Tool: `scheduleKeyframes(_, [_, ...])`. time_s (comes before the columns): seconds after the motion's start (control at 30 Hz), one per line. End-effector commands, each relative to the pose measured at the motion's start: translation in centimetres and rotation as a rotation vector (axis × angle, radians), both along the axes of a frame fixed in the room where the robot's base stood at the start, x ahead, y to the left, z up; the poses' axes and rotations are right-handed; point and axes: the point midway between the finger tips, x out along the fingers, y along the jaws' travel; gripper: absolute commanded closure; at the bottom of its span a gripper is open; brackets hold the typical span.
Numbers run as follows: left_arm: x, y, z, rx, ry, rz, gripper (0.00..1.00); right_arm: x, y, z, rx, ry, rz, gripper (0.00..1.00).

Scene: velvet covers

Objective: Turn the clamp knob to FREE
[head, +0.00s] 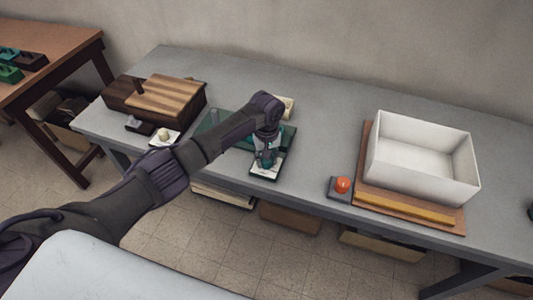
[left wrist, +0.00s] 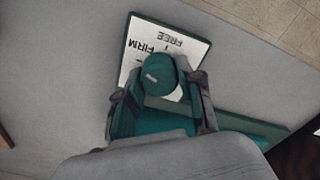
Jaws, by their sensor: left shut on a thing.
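The clamp knob (left wrist: 158,72) is a round teal knob with a small pale mark on top. It stands on a white label plate (left wrist: 139,43) with a dark green border, which reads FREE and FIRM upside down in the left wrist view. I cannot tell which word the knob points at. My left gripper (left wrist: 157,87) has its fingers on both sides of the knob, shut on it. In the head view the left gripper (head: 266,153) points down over the plate (head: 263,173) at the table's front edge, hiding most of the knob.
A green base (head: 288,137) lies behind the plate, partly hidden by my arm. On the grey table (head: 330,110), a wooden box (head: 165,96) and a small pale knob (head: 164,134) are at left. An orange button (head: 343,184) and a white bin (head: 420,160) are at right.

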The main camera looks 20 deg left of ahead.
Motion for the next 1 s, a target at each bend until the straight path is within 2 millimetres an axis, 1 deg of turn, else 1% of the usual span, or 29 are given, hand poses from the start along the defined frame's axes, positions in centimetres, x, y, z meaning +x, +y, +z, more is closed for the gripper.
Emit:
scheduleKeyframes(0.03, [-0.1,-0.1,0.4,-0.002,0.003,-0.045,0.98,0.0,0.0,0.9,0.001,0.000,0.000,0.60])
scheduleKeyframes(0.3, [0.0,-0.2,0.2,-0.002,0.003,-0.300,0.98,0.0,0.3,2.5,0.003,0.000,-0.001,0.60])
scheduleKeyframes(0.6, [0.0,-0.2,0.1,-0.003,0.002,-0.586,0.98,0.0,0.4,3.6,0.004,0.000,-0.002,0.60])
scheduleKeyframes(1.0, [0.0,-0.3,0.0,-0.003,0.002,-0.949,0.98,0.0,0.3,4.5,0.004,0.000,-0.002,0.60])
